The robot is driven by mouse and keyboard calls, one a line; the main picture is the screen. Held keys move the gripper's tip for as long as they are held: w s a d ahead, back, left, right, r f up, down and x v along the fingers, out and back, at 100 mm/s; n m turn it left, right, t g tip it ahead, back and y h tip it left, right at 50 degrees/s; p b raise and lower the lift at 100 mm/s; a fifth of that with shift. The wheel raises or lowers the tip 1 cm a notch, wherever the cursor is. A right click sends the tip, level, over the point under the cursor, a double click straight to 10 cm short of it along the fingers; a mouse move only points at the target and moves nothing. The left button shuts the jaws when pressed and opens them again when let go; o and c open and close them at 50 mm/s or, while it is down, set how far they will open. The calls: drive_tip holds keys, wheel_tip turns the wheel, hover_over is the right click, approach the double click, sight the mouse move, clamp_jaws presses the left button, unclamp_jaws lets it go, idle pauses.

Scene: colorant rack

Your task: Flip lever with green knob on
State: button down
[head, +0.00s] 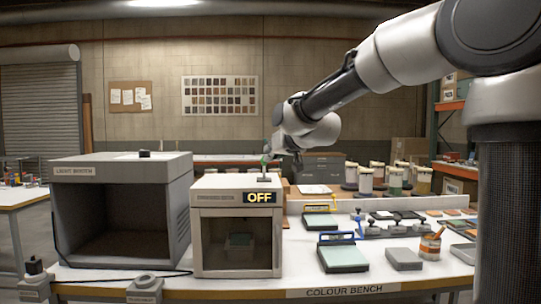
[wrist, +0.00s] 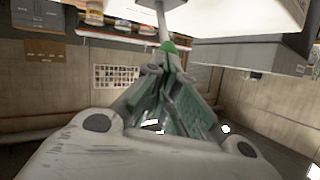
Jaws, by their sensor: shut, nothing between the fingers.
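The lever (head: 264,172) stands on top of a pale box with a glass front (head: 238,244), whose display (head: 260,197) reads OFF. Its green knob (head: 265,160) is at the top of a thin stem. In the wrist view the green knob (wrist: 170,47) shows just beyond my fingertips, with the pale stem (wrist: 162,20) running to the top edge. My gripper (wrist: 168,66) is shut and empty, its tips at the knob; I cannot tell whether they touch. In the head view my gripper (head: 270,154) is beside the knob, partly hidden by my wrist.
A larger grey light booth (head: 120,168) stands left of the box. To the right on the white bench lie green-topped scales (head: 343,259), a grey block (head: 404,259) and a brush pot (head: 430,246). Several colorant jars (head: 365,180) stand behind.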

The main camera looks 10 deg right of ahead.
drive_tip(key=w+d+r+m+g, duration=0.1)
drive_tip(key=w+m+g, duration=0.1)
drive_tip(key=w+g, duration=0.5)
drive_tip(key=shift+w+d+r+g, duration=0.15)
drive_tip(key=shift+w+r+g, duration=0.15)
drive_tip(key=shift+w, duration=0.25)
drive_tip(key=shift+r, duration=0.7)
drive_tip(key=shift+r, duration=0.1)
